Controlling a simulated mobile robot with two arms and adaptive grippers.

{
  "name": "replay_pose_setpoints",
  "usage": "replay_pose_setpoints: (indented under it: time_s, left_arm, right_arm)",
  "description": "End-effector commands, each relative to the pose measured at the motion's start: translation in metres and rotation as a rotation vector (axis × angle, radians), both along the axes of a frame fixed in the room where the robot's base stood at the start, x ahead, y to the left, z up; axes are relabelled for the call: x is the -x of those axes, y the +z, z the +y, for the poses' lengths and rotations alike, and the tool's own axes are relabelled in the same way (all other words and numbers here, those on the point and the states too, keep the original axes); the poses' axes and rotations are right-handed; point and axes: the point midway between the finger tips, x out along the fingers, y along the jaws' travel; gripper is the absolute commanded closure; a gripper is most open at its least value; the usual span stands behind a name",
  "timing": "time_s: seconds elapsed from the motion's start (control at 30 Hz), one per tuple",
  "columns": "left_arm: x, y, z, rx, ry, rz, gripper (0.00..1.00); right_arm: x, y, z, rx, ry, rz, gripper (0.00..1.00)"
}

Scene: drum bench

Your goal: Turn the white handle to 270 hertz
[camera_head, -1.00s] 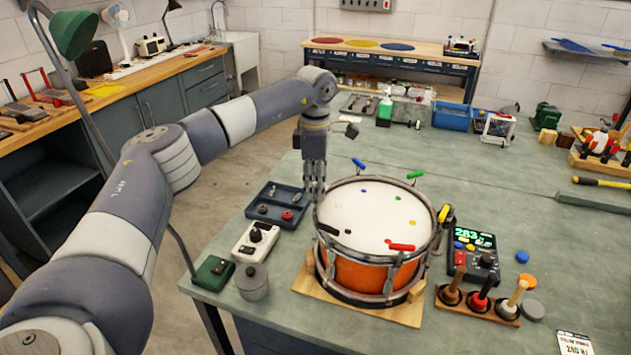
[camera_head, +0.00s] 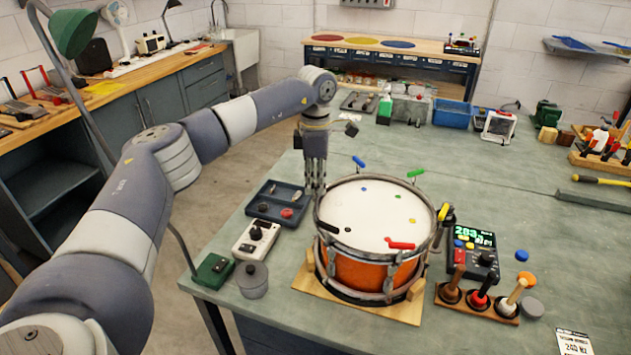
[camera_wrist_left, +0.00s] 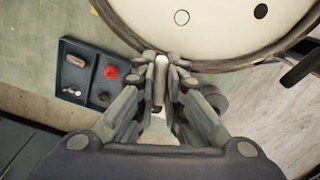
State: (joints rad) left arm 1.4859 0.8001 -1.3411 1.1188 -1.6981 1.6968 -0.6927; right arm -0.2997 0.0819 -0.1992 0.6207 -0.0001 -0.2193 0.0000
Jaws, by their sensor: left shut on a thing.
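The snare drum (camera_head: 375,215) with an orange shell stands on a wooden base; coloured handles sit around its rim. My left gripper (camera_head: 316,190) points down at the drum's left rim. In the left wrist view, my left gripper (camera_wrist_left: 160,85) is shut on a narrow pale piece, the white handle (camera_wrist_left: 159,92), mostly hidden between the fingers. In the head view the fingers hide this handle. The tuner (camera_head: 474,250) right of the drum shows green digits that look like 283, though they are small and blurred. My right gripper is not in view.
Left of the drum are a blue divided tray (camera_head: 277,203), a white box with a black knob (camera_head: 256,238) and a grey round pot (camera_head: 252,280). Several mallets (camera_head: 480,300) stand in a wooden rack at the right.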

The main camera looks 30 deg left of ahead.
Motion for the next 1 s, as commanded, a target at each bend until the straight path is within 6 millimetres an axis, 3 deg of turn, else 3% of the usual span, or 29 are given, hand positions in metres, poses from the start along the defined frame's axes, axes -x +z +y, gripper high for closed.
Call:
replay_pose_setpoints:
  time_s: [0.7,1.0]
  left_arm:
    - [-0.001,0.002,0.0,0.0,0.597,-0.002,1.0]
    - [-0.001,0.002,0.001,0.001,0.759,-0.003,1.0]
  right_arm:
    - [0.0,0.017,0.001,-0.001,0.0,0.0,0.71]
    - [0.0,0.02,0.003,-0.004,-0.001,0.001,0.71]
